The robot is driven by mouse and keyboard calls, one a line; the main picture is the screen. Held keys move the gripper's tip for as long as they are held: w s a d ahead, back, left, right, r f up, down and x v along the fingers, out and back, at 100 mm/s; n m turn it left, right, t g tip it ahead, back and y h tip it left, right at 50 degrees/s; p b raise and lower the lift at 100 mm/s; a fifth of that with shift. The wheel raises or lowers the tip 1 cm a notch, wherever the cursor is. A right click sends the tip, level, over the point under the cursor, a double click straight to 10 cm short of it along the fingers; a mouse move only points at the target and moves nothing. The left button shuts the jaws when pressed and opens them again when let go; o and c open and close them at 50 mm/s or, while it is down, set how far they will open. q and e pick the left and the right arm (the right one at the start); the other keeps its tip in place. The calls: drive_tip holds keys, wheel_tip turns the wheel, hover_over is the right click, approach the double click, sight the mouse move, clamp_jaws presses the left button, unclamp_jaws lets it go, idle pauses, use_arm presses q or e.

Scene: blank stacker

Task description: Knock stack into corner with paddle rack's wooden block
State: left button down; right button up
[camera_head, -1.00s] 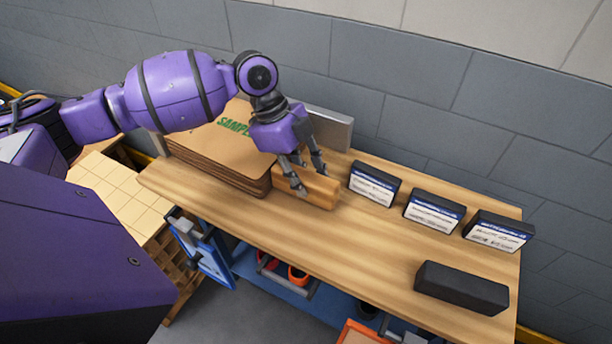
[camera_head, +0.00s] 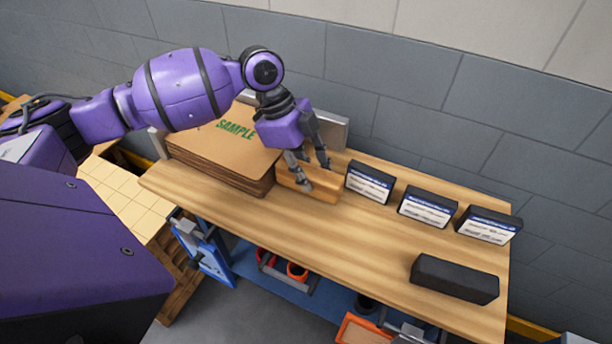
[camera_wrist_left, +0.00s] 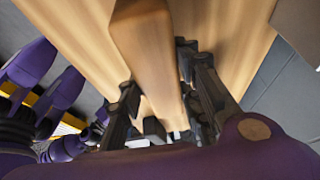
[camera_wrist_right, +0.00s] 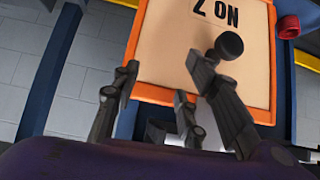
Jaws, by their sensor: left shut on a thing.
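My left gripper (camera_head: 315,176) is shut on a wooden block (camera_head: 323,194). The block is low at the table top, along the right side of the stack, and appears to touch it or nearly so. The block also shows between the fingers in the left wrist view (camera_wrist_left: 150,45). The stack (camera_head: 195,150) is brown sheets with green "SAMPLE" lettering on top. A grey metal fence (camera_head: 335,131) stands behind it, with an upright piece (camera_head: 157,141) at its left; my arm hides much of that corner. My right gripper (camera_wrist_right: 160,78) is open and empty in the right wrist view.
Three dark labelled boxes (camera_head: 369,182) stand in a row right of the block. A black bar (camera_head: 454,279) lies near the front right of the wooden table (camera_head: 300,232). The table's middle front is clear. A framed board (camera_wrist_right: 170,50) is beyond my right gripper.

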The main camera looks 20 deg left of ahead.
use_arm(q)
wheel_tip(320, 180, up, 4)
drive_tip(key=shift+f+p, duration=0.15)
drive_tip(key=shift+p, duration=0.55)
wheel_tip(320, 180, up, 2)
drive_tip(key=shift+r+p, duration=0.2)
drive_tip(key=shift+p, duration=0.3)
drive_tip(key=shift+r, duration=0.4)
use_arm(e)
drive_tip(key=shift+t, duration=0.3)
drive_tip(key=w+r, duration=0.2)
drive_tip(key=r, duration=0.1)
drive_tip(key=shift+w+r, duration=0.2)
drive_tip(key=shift+w, duration=0.05)
use_arm(q)
drive_tip(key=shift+f, duration=0.1)
